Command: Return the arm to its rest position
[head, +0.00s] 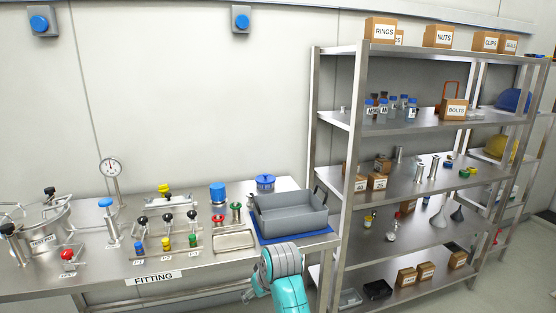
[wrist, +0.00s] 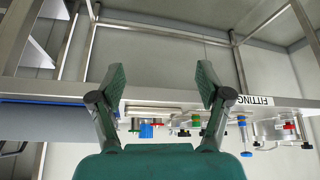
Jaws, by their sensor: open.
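My arm (head: 288,285) shows at the bottom of the head view, teal with a grey joint, in front of the bench's front right edge. My gripper (wrist: 160,84) shows in the wrist view with its two green fingers wide apart and nothing between them. In the head view the gripper is mostly hidden, with only a small part showing left of the arm. The wrist view looks upside down at the bench, with the FITTING label (wrist: 264,100) at its right. The fingers appear apart from the bench fittings.
The steel bench (head: 205,268) carries valves, a gauge (head: 110,168) and a grey crate (head: 290,222) on a blue mat (head: 328,236). A steel shelf rack (head: 350,150) with boxes and bottles stands close on the right. Open floor (head: 500,285) shows at the lower right.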

